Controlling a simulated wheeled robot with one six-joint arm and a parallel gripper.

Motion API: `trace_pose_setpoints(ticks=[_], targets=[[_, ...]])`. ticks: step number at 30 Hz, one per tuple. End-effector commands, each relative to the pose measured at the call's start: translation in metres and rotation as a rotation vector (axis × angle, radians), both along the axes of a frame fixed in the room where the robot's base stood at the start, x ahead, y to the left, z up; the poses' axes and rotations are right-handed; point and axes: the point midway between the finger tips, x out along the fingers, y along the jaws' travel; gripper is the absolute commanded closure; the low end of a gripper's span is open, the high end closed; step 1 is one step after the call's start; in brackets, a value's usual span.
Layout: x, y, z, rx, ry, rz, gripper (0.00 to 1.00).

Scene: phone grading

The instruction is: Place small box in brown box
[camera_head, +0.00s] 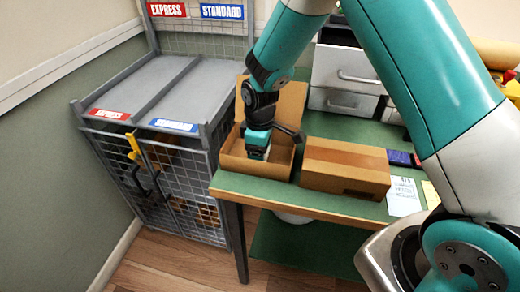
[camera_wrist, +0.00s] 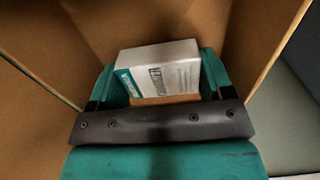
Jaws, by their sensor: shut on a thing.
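The open brown box (camera_head: 234,160) stands at the left end of the green table, its flaps raised. My gripper (camera_head: 257,150) reaches down into the box's opening in the head view. In the wrist view my gripper (camera_wrist: 160,92) is shut on the small box (camera_wrist: 160,72), white with a teal label and printed text. The small box lies between the two teal fingers, with brown cardboard walls (camera_wrist: 265,40) around it. I cannot tell whether the small box touches the bottom. In the head view my gripper hides most of the small box.
A closed brown carton (camera_head: 345,168) stands on the table (camera_head: 290,198) just right of the open box. Grey drawers (camera_head: 345,75) stand behind. A wire cage (camera_head: 180,180) with EXPRESS and STANDARD labels is at the left. A paper sheet (camera_head: 404,197) lies at the right.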

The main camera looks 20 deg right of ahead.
Motion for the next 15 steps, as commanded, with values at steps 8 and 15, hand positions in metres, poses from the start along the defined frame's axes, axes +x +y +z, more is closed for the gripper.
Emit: trace_pose_setpoints(ticks=[8,15], targets=[[-0.0001,-0.0001,-0.0021,0.0,0.0,0.0,0.01],[0.0,0.0,0.0024,0.0,0.0,0.0,0.01]])
